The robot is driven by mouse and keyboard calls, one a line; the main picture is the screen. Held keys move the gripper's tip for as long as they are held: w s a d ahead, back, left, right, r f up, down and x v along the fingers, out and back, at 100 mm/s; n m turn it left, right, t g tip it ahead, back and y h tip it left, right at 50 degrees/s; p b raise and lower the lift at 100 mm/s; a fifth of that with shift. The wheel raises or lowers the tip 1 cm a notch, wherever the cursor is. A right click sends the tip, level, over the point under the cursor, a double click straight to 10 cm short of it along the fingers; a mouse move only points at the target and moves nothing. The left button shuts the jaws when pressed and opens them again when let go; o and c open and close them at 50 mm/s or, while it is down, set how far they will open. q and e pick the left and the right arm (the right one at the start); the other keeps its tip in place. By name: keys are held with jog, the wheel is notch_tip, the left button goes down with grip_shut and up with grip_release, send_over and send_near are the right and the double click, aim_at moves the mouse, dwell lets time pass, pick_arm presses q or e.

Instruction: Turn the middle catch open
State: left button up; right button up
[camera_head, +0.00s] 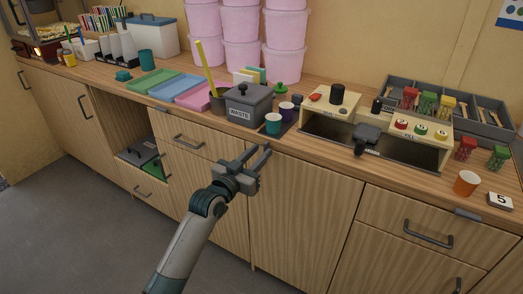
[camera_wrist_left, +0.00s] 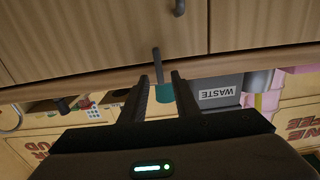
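My left gripper (camera_head: 253,155) is in front of the cabinet door, just below the worktop's front edge. Its fingers are apart and no object is clamped between them. In the left wrist view, a narrow dark bar, seemingly the middle catch (camera_wrist_left: 157,62), stands across the gap between worktop edge and door. It lines up between the open fingertips (camera_wrist_left: 160,76); I cannot tell whether they touch it. In the head view I cannot pick it out behind the gripper. Similar grey catches lie along the worktop edge at left (camera_head: 160,108) and right (camera_head: 467,214). My right gripper is out of view.
On the worktop (camera_head: 330,160) above stand a grey waste bin (camera_head: 250,108), a teal cup (camera_head: 273,124) near the edge and a filling station (camera_head: 430,153). Door handles (camera_head: 188,141) and drawer handles (camera_head: 428,236) stick out from the cabinet fronts. The floor at left is clear.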

pick_arm(q)
jog(key=shift+x, duration=0.85)
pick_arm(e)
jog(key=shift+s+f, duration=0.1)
pick_arm(q)
jog(key=shift+c, duration=0.7)
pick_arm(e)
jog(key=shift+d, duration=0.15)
pick_arm(q)
jog(key=c, duration=0.5)
grip_shut()
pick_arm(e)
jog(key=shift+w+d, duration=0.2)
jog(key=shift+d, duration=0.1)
